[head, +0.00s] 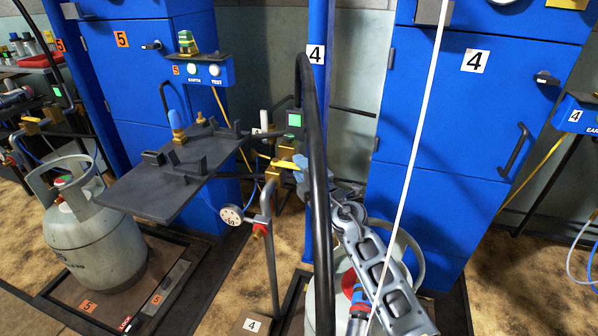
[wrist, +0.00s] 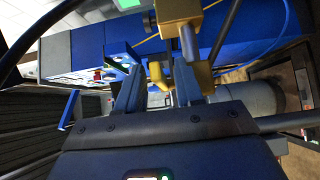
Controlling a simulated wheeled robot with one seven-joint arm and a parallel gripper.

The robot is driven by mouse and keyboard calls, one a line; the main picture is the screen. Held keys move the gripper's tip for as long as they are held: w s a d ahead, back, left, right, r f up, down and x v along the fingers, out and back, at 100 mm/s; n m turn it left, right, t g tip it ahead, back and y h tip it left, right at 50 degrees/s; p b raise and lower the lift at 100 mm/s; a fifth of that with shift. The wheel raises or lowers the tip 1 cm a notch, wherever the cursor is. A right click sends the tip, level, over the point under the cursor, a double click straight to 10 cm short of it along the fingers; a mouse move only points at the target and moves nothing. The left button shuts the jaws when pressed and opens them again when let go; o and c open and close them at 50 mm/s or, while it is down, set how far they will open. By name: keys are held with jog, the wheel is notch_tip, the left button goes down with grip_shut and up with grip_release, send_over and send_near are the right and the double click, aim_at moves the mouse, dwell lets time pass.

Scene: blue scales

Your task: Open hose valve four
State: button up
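Hose valve four has a yellow lever (head: 287,165) and a brass body (head: 272,176), left of the blue post labelled 4 in the head view. My gripper (head: 300,178) is at the lever's right end, partly hidden by a black hose. In the wrist view my gripper (wrist: 157,72) has its two blue fingers apart. A yellow piece (wrist: 158,76), apparently the lever, shows between them with gaps visible. The brass body (wrist: 180,12) is just above the right finger. I cannot tell whether either finger touches the lever.
A black hose (head: 315,130) arcs down in front of my gripper. A pressure gauge (head: 231,215) sits below left of the valve. A dark shelf (head: 150,190) stands left. A grey gas cylinder (head: 345,290) is below my arm. A blue cabinet (head: 440,140) stands behind right.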

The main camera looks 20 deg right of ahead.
jog(key=shift+w+a, duration=0.15)
jog(key=shift+w, duration=0.45)
jog(key=shift+c, duration=0.5)
grip_shut()
